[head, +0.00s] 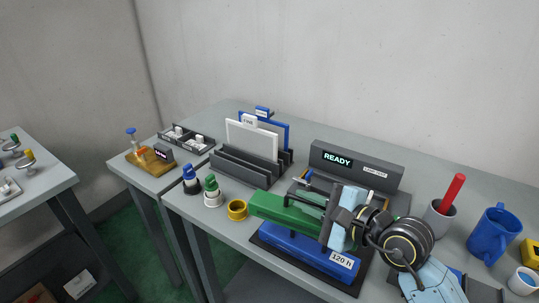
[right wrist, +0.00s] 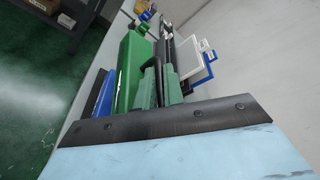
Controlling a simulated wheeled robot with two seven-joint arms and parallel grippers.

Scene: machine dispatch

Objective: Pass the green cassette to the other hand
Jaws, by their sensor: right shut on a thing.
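The green cassette (head: 272,210) is a long green block held above the table, pointing left. It also shows in the right wrist view (right wrist: 130,72). My right gripper (head: 318,210) is shut on it at its right end, with the arm coming in from the lower right. A blue cassette (head: 300,252) labelled "120 h" lies below it on a dark tray (head: 348,289). The green cassette hides part of what lies behind it. My left gripper is in neither view.
A dark console (head: 355,166) reading "READY" stands behind. A rack (head: 240,170) with white and blue plates is to its left. A yellow ring (head: 237,210) and green (head: 212,190) and blue (head: 190,178) knobs stand near the front edge. A blue mug (head: 492,232) and a cup with a red stick (head: 440,218) are right.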

